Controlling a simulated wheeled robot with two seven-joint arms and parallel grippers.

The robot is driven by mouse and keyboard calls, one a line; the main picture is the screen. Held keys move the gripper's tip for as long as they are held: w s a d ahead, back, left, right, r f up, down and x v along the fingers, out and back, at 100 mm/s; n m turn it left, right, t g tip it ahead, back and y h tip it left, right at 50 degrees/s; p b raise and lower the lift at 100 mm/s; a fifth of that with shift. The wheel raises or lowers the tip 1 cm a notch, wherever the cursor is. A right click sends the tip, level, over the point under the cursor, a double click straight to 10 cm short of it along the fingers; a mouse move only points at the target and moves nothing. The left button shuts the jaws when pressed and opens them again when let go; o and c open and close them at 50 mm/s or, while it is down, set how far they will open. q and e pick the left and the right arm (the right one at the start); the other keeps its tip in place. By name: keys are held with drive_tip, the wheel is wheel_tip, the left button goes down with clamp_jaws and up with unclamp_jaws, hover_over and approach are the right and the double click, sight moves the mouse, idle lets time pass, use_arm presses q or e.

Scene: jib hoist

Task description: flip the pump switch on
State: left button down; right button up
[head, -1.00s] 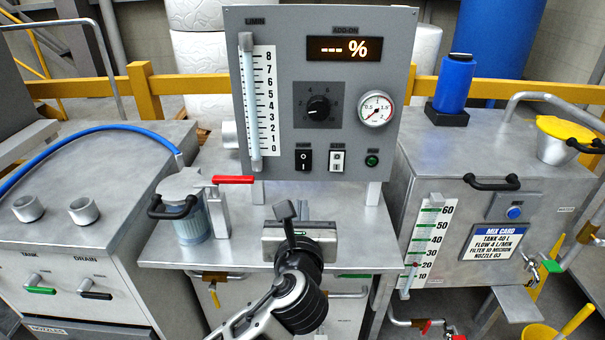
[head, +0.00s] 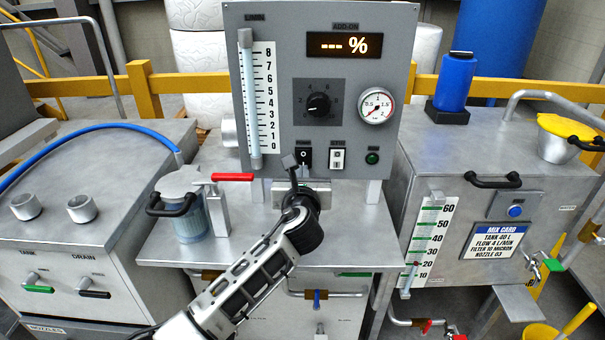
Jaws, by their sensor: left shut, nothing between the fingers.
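The black rocker switch (head: 305,154) sits low on the grey control panel, left of a white rocker switch (head: 337,158). The small labels above both are too blurred to read surely. My left gripper (head: 290,163) is shut and empty. Its fingertips are at the lower left of the black switch, and the gripper hides that switch's lower part. I cannot tell whether they touch it. My right gripper is not in view.
The panel (head: 284,115) also carries a dial knob (head: 318,104), a pressure gauge (head: 376,106), a green button (head: 372,158) and a flow tube (head: 249,110). A filter with a red lever (head: 233,178) stands left of my arm. The bench right of my gripper is clear.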

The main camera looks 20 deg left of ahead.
use_arm(q)
drive_tip(key=shift+w+a, duration=0.15)
drive_tip(key=shift+w, duration=0.25)
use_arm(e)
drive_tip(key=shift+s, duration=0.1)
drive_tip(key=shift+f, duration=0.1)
